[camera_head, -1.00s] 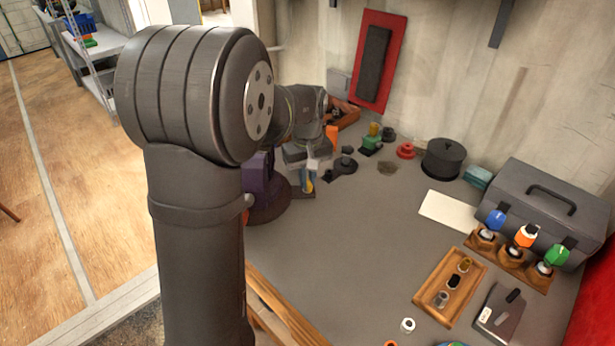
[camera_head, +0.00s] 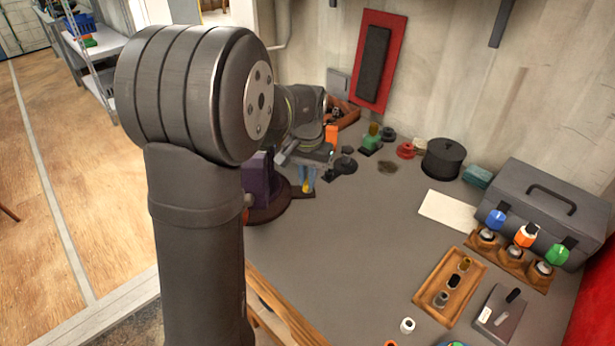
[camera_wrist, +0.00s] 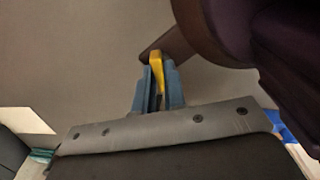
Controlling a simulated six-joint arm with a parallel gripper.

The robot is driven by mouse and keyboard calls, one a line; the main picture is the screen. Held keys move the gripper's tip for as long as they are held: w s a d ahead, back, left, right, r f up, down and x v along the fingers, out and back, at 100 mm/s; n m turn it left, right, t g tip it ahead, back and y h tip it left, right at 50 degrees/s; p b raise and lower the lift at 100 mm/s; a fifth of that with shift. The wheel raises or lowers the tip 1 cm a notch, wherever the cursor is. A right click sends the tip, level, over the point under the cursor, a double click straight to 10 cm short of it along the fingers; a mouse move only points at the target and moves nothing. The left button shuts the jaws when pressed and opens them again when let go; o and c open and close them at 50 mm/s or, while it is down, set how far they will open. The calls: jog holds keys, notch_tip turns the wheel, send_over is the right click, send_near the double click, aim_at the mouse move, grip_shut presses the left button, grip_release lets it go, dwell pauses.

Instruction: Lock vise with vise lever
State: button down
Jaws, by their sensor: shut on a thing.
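The purple vise (camera_head: 257,175) stands on the bench with a round dark-red base, partly hidden behind my arm. A brown bar (camera_wrist: 178,44) reaches out from the base in the wrist view. A yellow upright piece, which looks like the vise lever (camera_wrist: 157,65), stands at the bar's outer end. My gripper (camera_wrist: 156,88) has its blue fingers on both sides of the yellow piece and is shut on it. In the head view my gripper (camera_head: 307,178) is low over the bench, just right of the vise. Its fingers point down, and the lever's lower part is partly hidden.
Small dark and green parts (camera_head: 371,140), a red part (camera_head: 405,150) and a black round pot (camera_head: 443,158) stand along the wall. A wooden tray (camera_head: 450,285) and a grey toolbox (camera_head: 548,210) are at the right. The bench middle is clear.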

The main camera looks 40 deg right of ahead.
aim_at(307, 180)
jog(key=shift+m, duration=0.3)
jog(key=c, duration=1.5)
grip_release()
jog(key=shift+r, duration=0.1)
notch_tip(307, 180, up, 17)
jog(key=shift+r, duration=0.2)
